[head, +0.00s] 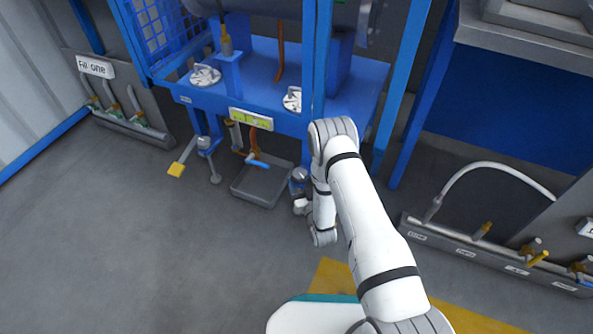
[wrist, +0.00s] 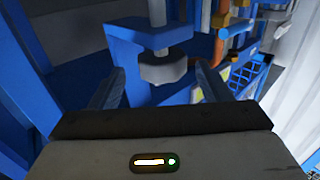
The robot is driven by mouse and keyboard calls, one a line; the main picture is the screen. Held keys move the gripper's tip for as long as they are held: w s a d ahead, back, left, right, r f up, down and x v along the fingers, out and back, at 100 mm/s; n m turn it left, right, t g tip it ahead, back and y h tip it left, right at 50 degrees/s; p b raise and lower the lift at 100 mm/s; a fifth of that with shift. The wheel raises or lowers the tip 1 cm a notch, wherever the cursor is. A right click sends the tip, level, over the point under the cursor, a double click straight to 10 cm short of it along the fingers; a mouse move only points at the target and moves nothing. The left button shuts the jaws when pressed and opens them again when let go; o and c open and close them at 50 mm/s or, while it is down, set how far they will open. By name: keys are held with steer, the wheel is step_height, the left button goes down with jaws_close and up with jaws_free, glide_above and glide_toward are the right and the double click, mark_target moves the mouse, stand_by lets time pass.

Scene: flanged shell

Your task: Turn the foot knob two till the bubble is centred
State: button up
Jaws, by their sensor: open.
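A yellow-green level vial (head: 250,119) sits on the front rail of the blue frame; its bubble is too small to make out. Grey foot knobs hang below the frame, one at the left (head: 204,142) and one at the right (head: 299,174); I read no number on either. My gripper (head: 301,206) is low beside the right one, partly hidden by my arm.
A grey tray (head: 262,184) lies on the floor left of my gripper. A yellow-ended pedal (head: 176,169) sticks out further left. White discs (head: 205,76) lie on the blue deck. A hose rack (head: 480,245) stands at the right. The floor at the left front is clear.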

mark_target(297, 169)
steer(key=b+x, duration=0.1)
steer(key=x, duration=0.4)
steer(key=shift+w+a+b, duration=0.25)
steer(key=shift+b, duration=0.15)
steer(key=shift+c, duration=0.5)
steer(key=c, duration=0.9)
